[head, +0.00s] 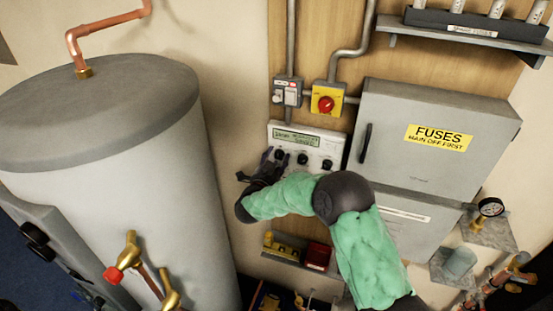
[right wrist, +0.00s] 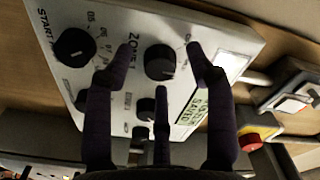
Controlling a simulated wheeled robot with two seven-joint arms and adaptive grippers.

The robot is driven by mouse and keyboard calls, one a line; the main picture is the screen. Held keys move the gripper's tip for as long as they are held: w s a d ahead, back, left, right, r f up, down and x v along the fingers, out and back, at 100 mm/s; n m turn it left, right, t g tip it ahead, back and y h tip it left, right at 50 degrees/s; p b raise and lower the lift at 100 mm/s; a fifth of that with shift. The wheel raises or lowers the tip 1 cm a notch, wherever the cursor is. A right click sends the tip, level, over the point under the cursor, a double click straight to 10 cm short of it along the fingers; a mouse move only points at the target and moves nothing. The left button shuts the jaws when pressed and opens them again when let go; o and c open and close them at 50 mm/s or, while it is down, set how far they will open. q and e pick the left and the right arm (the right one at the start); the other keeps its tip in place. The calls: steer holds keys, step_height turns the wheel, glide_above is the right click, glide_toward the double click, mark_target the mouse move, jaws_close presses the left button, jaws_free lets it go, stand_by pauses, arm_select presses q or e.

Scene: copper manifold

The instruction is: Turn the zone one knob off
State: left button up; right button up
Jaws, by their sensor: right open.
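The white control panel (head: 313,140) with a display and dark knobs is on the wooden board. In the right wrist view, a black round knob (right wrist: 160,62) has lettering beside it that looks like "ZONE 1"; a small light mark shows on its face. My right gripper (right wrist: 150,64) is open, with fingers on either side of this knob and a third finger below it. I cannot tell whether they touch it. In the head view, my right gripper (head: 266,161) is at the panel's lower left, partly covering it. My left gripper is out of view.
Another black knob (right wrist: 75,48) with a number scale is beside it. A yellow and red rotary switch (head: 327,100) is above the panel. The grey fuse box (head: 393,125) is close on the right, the large tank (head: 120,170) on the left. A small shelf (head: 290,262) is below.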

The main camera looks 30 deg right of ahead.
steer(key=shift+d, duration=0.1)
jaws_close()
steer(key=shift+n, duration=0.4)
stand_by(0.5)
steer(key=n+p, duration=0.1)
steer(key=n, duration=0.3)
steer(key=shift+n+p, duration=0.9)
steer(key=shift+n, duration=1.1)
jaws_free()
